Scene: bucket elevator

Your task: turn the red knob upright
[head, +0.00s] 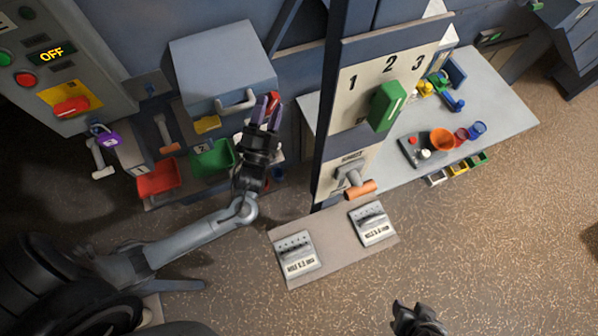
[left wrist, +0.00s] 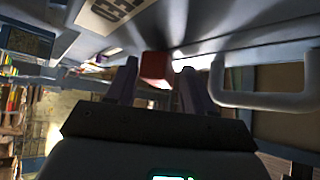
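The red knob (head: 71,107) is on a yellow plate on the grey control panel at the upper left of the head view. Its handle lies nearly level, slightly tilted, under a display reading OFF. My left gripper (head: 267,108) is well right of it, by the grey box. Its fingers are apart, with a small red block-like part (head: 273,98) at their tips. In the left wrist view, that red part (left wrist: 156,68) shows between the fingertips; I cannot tell whether they touch it. My right gripper (head: 416,318) is at the bottom edge, its fingers unclear.
A purple padlock (head: 107,137) hangs beside the panel. A post with a numbered board (head: 385,75) stands to the right.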

